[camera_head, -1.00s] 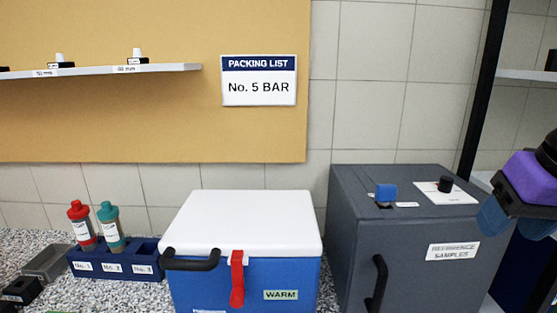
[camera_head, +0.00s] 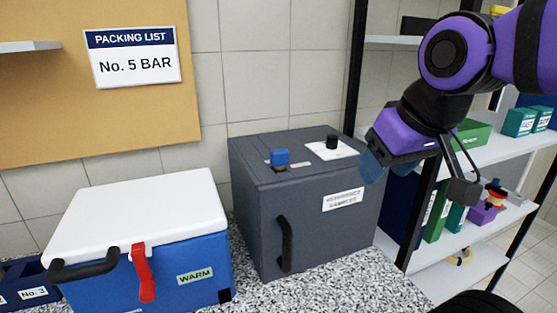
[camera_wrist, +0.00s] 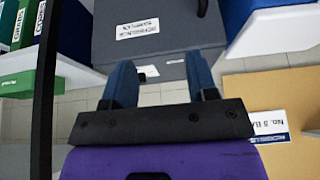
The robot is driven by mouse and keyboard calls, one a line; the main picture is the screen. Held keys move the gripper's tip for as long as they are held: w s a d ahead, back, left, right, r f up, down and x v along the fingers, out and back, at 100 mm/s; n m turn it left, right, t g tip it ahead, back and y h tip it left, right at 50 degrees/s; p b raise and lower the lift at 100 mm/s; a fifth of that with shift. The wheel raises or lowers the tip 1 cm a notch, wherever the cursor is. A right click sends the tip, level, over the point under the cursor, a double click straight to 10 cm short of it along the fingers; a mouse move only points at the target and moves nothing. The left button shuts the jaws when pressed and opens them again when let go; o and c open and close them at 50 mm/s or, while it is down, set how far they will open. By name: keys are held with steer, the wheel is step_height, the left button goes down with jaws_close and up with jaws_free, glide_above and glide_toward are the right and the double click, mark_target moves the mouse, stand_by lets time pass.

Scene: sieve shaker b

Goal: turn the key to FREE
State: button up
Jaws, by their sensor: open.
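A dark grey box (camera_head: 262,215) with a black front handle (camera_head: 285,243) stands on the speckled counter. On its top are a blue piece (camera_head: 279,157) on a dark base and a black knob (camera_head: 332,141) on a white plate (camera_head: 325,151). I cannot tell which of these is the key, and no FREE mark is legible. My gripper (camera_head: 374,164) is at the right of the box, with blue fingers apart and nothing between them. In the wrist view my gripper (camera_wrist: 162,82) shows open fingers, with part of the grey box (camera_wrist: 180,35) beyond them.
A blue cooler (camera_head: 195,268) with a white lid and red latch stands left of the box. Shelves (camera_head: 480,155) with binders and small boxes stand at the right behind a black post (camera_head: 425,200). A packing list sign (camera_head: 134,58) hangs on the wall.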

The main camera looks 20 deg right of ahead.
stand_by(0.3)
steer(key=o, duration=0.3)
steer(key=shift+o, duration=0.7)
steer(key=shift+w+r, duration=0.2)
steer(key=shift+w, duration=0.1)
steer(key=r+g, duration=0.2)
steer(key=g, duration=0.3)
glide_above(280, 150)
steer(key=shift+s+f, duration=0.1)
steer(key=shift+s, duration=0.1)
steer(key=shift+w+a+f, duration=0.1)
steer(key=shift+w+f, duration=0.1)
steer(key=shift+f, duration=0.1)
step_height(280, 150, down, 10)
steer(key=shift+f, duration=0.15)
